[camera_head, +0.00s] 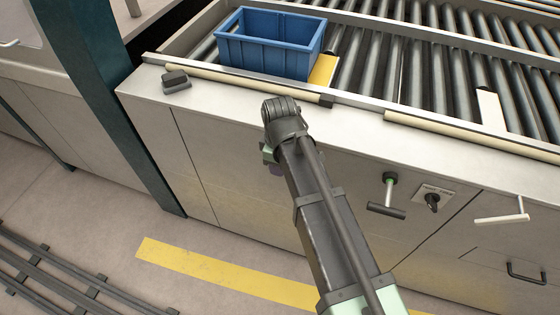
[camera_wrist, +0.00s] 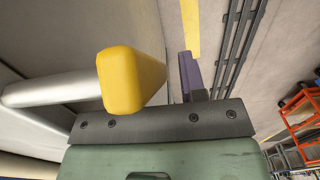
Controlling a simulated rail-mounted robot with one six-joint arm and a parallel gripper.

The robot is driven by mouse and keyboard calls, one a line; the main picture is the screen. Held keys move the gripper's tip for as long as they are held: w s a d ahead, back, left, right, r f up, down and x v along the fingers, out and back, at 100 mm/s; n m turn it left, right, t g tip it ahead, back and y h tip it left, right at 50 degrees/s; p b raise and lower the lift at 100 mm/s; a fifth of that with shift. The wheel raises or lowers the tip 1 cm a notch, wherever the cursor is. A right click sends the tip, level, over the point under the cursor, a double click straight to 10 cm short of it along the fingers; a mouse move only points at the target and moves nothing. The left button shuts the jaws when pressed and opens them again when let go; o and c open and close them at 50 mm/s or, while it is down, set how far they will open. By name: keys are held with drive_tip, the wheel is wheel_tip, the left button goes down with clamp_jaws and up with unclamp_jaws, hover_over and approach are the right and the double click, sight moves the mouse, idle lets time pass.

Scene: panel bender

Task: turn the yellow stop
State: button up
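The yellow stop's handle shows large in the wrist view as a yellow block (camera_wrist: 122,80) on the end of a silver rod (camera_wrist: 45,92) coming from the left. In the head view I cannot make this handle out; my arm covers that part of the panel. My gripper (camera_head: 270,158) is in front of the cabinet's front panel, below the blue crate. In the wrist view one purple finger (camera_wrist: 190,76) stands right of the yellow block, with a gap between them. The other finger is hidden behind the block. The visible finger sits well off centre, so the gripper looks open.
A blue crate (camera_head: 268,45) sits on the roller conveyor, beside a yellow flat plate (camera_head: 323,70). Right of my arm, a dark T-handle (camera_head: 386,211), a black rotary switch (camera_head: 432,202) and a white T-handle (camera_head: 502,219) stick out from the panel. A teal post (camera_head: 115,90) stands at left.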

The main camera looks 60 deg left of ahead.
wheel_tip(320, 180, up, 11)
drive_tip(key=p, duration=1)
drive_tip(key=shift+f, duration=0.2)
